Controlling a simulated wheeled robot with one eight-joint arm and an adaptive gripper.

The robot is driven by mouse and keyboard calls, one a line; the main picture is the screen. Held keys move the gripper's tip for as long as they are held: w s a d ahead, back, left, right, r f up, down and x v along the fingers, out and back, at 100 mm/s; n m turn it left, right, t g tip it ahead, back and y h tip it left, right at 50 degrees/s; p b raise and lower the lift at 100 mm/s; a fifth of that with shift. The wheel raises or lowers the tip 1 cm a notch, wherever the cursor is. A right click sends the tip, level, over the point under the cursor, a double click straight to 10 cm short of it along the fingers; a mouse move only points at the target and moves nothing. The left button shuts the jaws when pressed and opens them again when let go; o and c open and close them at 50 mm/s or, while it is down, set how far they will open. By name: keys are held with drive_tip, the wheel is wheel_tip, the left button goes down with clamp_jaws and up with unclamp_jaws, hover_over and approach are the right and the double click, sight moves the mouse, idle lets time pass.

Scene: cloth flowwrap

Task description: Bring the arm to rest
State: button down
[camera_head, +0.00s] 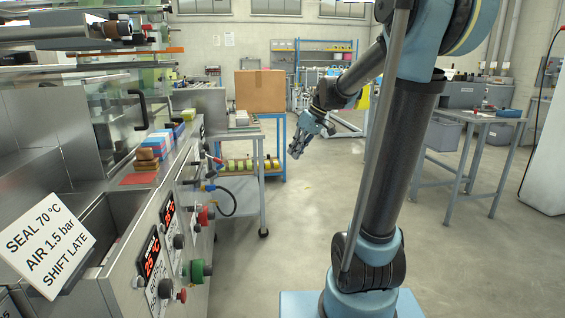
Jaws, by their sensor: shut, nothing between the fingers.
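My arm rises from its blue base at the lower right of the head view. It reaches up out of the top of the picture and comes back down toward the middle. My gripper (296,151) hangs in free air over the aisle, pointing down and to the left. Its fingers are small in the view and look closed, with nothing held in them. It is apart from the machine (125,262) on the left and from the tables behind.
The machine carries a white sign (46,239), knobs and displays. Coloured blocks (147,160) lie on its ledge. A cardboard box (260,91) stands on a blue-framed trolley behind. A grey table (476,117) stands at right. The floor (290,225) between is clear.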

drive_tip(key=s+d+f+m+h, duration=0.1)
drive_tip(key=s+d+f, duration=0.3)
drive_tip(key=s, duration=0.4)
drive_tip(key=s+d+f+m+h, duration=0.2)
drive_tip(key=s+d+f+m, duration=0.2)
drive_tip(key=s+f, duration=0.3)
drive_tip(key=s+d+f+m+t+h, duration=0.1)
drive_tip(key=s+d+f, duration=0.4)
drive_tip(key=s, duration=0.6)
drive_tip(key=shift+d+f+m+h, duration=0.4)
drive_tip(key=shift+d+m+h, duration=0.3)
drive_tip(key=shift+m, duration=0.3)
drive_tip(key=shift+s, duration=0.15)
